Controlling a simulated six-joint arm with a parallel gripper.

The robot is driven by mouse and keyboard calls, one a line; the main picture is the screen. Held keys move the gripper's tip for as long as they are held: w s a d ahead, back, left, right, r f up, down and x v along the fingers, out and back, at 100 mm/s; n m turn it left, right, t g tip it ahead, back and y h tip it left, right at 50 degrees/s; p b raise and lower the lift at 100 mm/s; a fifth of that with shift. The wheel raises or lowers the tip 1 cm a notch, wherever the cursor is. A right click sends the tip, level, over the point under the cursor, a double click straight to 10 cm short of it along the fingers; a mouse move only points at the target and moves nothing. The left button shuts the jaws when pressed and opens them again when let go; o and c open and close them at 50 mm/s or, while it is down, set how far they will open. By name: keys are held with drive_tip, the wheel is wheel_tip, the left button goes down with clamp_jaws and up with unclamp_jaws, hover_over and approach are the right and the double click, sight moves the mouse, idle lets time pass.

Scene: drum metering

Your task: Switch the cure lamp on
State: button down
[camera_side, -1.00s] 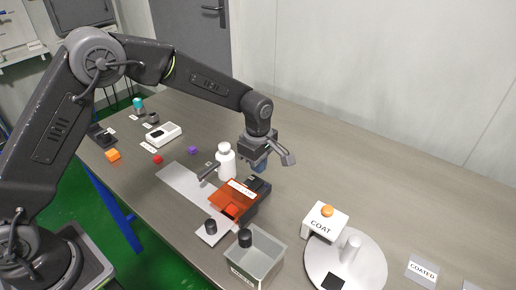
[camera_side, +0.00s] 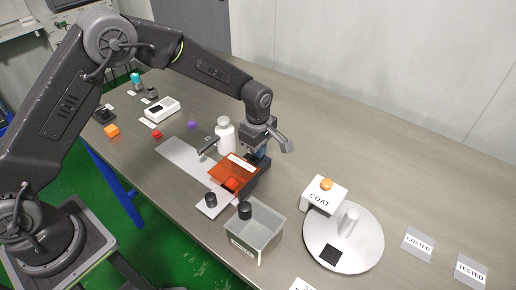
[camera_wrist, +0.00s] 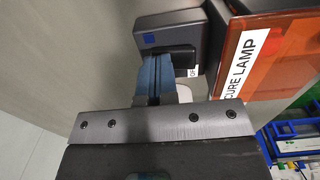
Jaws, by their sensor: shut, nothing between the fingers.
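The cure lamp is an orange see-through shield (camera_side: 228,170) on a dark housing (camera_side: 257,177), in the middle of the bench in the side view. In the wrist view its shield (camera_wrist: 285,75) carries a white "CURE LAMP" label (camera_wrist: 243,62). A dark switch box (camera_wrist: 165,38) with a black rocker and a small blue square sits beside it, and a partly hidden label by the rocker seems to read "OFF". My gripper (camera_wrist: 155,75) is shut and empty, its blue fingertips at the rocker's edge. I cannot tell whether they touch. In the side view my gripper (camera_side: 262,153) is just above the housing.
A white bottle (camera_side: 225,138) stands close behind the lamp. A clear bin (camera_side: 257,230), a black-knobbed pad (camera_side: 212,206) and the COAT station (camera_side: 322,198) with its round plate (camera_side: 365,245) are nearer the front.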

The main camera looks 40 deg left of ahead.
sight(254, 159)
drive_tip(key=shift+s+f, duration=0.1)
drive_tip(key=shift+s, duration=0.15)
drive_tip(key=shift+s+r, duration=0.25)
drive_tip(key=shift+s, duration=0.35)
drive_tip(key=shift+r, duration=0.15)
wheel_tip(254, 159, up, 14)
idle(0.3)
